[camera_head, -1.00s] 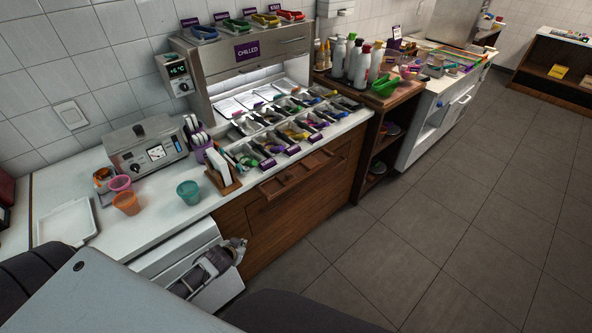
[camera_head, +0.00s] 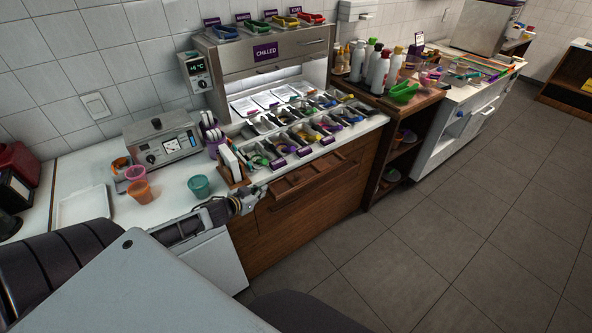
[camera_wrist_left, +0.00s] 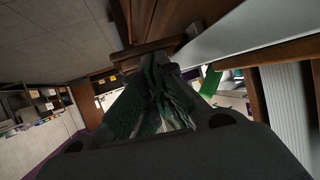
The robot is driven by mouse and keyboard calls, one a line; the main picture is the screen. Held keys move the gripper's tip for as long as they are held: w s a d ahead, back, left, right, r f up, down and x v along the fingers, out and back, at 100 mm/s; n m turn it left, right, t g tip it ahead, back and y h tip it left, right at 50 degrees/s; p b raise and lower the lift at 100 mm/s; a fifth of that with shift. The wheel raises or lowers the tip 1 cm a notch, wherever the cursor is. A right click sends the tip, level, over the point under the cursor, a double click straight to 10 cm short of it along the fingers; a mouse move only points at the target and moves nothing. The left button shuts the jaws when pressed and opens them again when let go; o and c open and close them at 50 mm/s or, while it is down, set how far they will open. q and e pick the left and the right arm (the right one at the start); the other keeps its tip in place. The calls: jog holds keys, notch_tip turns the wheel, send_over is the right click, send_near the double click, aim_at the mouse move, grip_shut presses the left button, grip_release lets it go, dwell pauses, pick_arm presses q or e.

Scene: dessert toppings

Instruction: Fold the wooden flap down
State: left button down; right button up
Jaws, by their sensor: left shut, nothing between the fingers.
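The wooden flap (camera_head: 312,182) is a brown slotted ledge standing out from the front of the wooden counter, just below the topping trays. My left gripper (camera_head: 251,199) is at the left end of the flap, near its height, in front of the counter edge. In the left wrist view, its dark fingers (camera_wrist_left: 160,88) are shut and empty, with a brown wooden edge (camera_wrist_left: 146,49) close beyond the tips. I cannot tell whether the fingers touch the wood. My right gripper is not in view.
A teal cup (camera_head: 199,187) and a holder with white cards (camera_head: 232,166) stand on the counter just behind my left gripper. Topping trays (camera_head: 300,135) fill the counter above the flap. The grey floor (camera_head: 400,240) in front is clear.

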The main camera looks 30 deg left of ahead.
pick_arm(q)
jog(key=w+d+r+m+h, duration=0.1)
jog(key=w+r+m+h, duration=0.2)
jog(key=r, duration=0.7)
jog(key=shift+w+d+h, duration=0.35)
jog(key=shift+w+h, duration=0.65)
jog(key=shift+h, duration=0.4)
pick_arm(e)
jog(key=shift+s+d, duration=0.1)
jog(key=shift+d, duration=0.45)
pick_arm(q)
jog(key=shift+w+d, duration=0.15)
jog(key=shift+w, duration=0.15)
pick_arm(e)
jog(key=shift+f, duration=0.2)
pick_arm(q)
jog(key=b, duration=0.2)
send_over(293, 180)
jog(key=shift+f, duration=3.3)
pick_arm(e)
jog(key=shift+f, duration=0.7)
